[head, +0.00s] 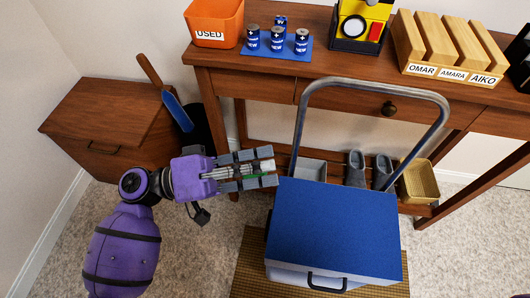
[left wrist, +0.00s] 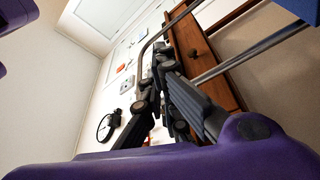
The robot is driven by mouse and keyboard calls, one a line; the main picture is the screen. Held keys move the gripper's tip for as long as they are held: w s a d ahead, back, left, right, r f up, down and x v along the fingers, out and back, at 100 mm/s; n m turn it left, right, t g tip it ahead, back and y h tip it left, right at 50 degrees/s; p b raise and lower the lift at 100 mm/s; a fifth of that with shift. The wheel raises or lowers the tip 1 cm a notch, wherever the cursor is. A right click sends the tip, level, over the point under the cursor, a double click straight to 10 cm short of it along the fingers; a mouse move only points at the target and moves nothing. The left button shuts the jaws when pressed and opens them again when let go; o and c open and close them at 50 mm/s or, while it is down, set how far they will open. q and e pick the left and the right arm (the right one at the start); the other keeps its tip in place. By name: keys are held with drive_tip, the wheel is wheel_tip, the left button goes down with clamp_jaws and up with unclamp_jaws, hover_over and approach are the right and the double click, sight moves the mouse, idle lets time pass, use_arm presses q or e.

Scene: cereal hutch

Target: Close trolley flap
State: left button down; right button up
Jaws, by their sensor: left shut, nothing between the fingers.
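The trolley has a blue flap (head: 335,225) on top, which looks flat and level over the pale box body (head: 300,277). A dark pull handle (head: 326,281) is on the front face. The bent metal push bar (head: 375,87) rises behind the flap. My left gripper (head: 268,167) is shut and empty, just off the flap's back left corner; I cannot tell whether it touches. In the left wrist view its dark fingers (left wrist: 162,62) show, with a blue patch (left wrist: 302,10) at the upper right corner, likely the trolley. My right gripper is not in view.
A wooden console table (head: 250,75) stands behind, holding an orange bin (head: 214,25), batteries on a blue mat (head: 262,52) and a wooden sorter (head: 450,75). Shoes (head: 356,165) and a basket (head: 419,182) sit below. A wooden cabinet (head: 85,150) stands left. Carpet at front left is clear.

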use_arm(q)
drive_tip(key=s+f, duration=0.1)
drive_tip(key=s+b, duration=0.1)
drive_tip(key=s+a+f, duration=0.1)
drive_tip(key=s, duration=0.1)
drive_tip(key=shift+f, duration=0.3)
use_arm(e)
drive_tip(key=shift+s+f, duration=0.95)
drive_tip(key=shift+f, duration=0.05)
use_arm(q)
drive_tip(key=shift+s, duration=0.1)
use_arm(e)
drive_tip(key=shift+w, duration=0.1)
use_arm(q)
drive_tip(key=shift+a, duration=0.1)
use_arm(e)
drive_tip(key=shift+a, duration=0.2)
